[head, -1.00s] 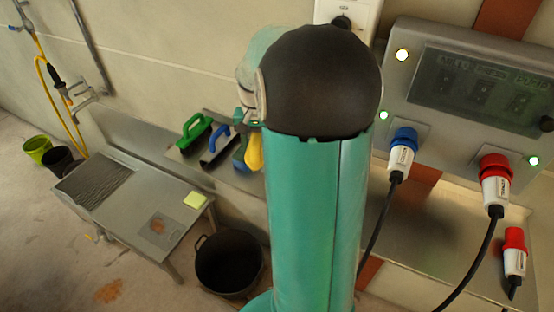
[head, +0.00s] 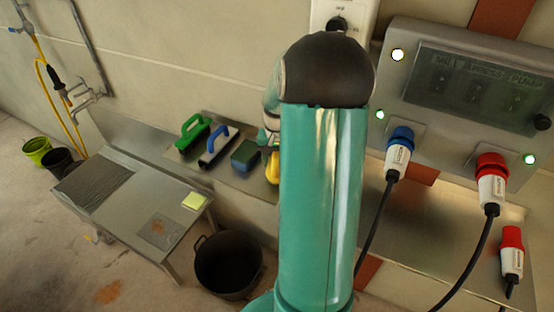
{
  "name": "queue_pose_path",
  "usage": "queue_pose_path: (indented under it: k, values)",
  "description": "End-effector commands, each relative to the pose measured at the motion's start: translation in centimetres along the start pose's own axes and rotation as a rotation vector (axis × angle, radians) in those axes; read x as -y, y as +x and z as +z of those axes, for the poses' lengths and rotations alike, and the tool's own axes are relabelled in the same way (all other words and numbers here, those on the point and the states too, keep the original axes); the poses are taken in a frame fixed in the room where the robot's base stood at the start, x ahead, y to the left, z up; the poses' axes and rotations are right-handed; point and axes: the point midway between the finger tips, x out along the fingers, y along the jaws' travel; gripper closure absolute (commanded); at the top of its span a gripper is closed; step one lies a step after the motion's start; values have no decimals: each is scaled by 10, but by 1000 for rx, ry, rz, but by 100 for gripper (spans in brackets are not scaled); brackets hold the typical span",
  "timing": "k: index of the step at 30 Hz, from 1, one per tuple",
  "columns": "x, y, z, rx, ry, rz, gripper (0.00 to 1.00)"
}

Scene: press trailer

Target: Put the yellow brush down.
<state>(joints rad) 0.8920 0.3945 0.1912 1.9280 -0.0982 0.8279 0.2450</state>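The yellow brush (head: 272,169) shows as a small yellow piece at the left edge of my arm, over the right part of the metal shelf (head: 190,160). Most of it is hidden behind my arm. My gripper (head: 267,138) is only partly visible just above the yellow piece, and its fingers are too hidden to tell whether they are open or shut. I cannot tell whether the brush touches the shelf.
On the shelf, left of the brush, are a green-handled tool (head: 193,133), a blue-handled tool (head: 217,146) and a blue-green block (head: 245,155). Below stand a metal table (head: 125,215) with a yellow sponge (head: 195,201) and a black bucket (head: 228,265). Cabled plugs (head: 491,180) are at right.

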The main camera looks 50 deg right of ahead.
Motion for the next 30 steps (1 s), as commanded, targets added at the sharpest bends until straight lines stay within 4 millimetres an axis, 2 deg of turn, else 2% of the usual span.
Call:
queue_pose_path:
  k: [3,4,7,16,20,23,30]
  values:
    - [0,3,0,1,0,0,84]
    - [0,3,0,1,0,0,46]
    - [0,3,0,0,0,0,26]
    - [0,2,0,0,0,0,26]
    - [0,-8,-1,-3,0,0,26]
    - [0,-24,-1,-5,1,-1,26]
    - [1,-76,-1,-4,-1,-1,26]
